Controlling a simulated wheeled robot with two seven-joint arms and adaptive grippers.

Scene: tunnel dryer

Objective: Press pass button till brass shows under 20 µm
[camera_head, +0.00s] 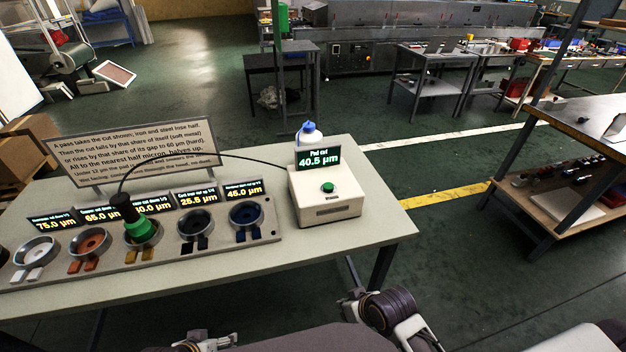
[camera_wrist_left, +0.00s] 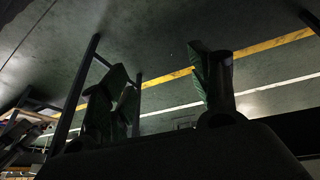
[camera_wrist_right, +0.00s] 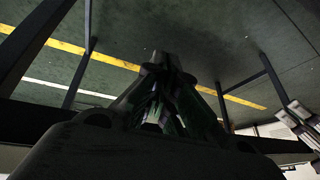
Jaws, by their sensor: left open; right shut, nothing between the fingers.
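The green button (camera_head: 328,187) is on top of a white box (camera_head: 327,211) on the table. The small display (camera_head: 318,158) behind it reads "Pad cut 40.5 µm". A grey rack (camera_head: 265,231) holds a row of cups under displays reading 75.0, 65.0, a partly hidden value ending in 0.0, 25.5 and 45.0 µm. Their small labels are too blurred to tell which is brass. A green and black pad tool (camera_head: 135,222) stands in the middle cup. My left gripper (camera_wrist_left: 160,65) is open and empty. My right gripper (camera_wrist_right: 160,62) is shut and empty. Neither touches the button.
A sign (camera_head: 130,150) with rules stands behind the rack. A black cable (camera_head: 215,156) arches from the tool towards the white box. A blue-capped white bottle (camera_head: 309,133) stands behind the box. The table's right end (camera_head: 385,205) is bare. A shelved bench (camera_head: 560,165) stands at the right.

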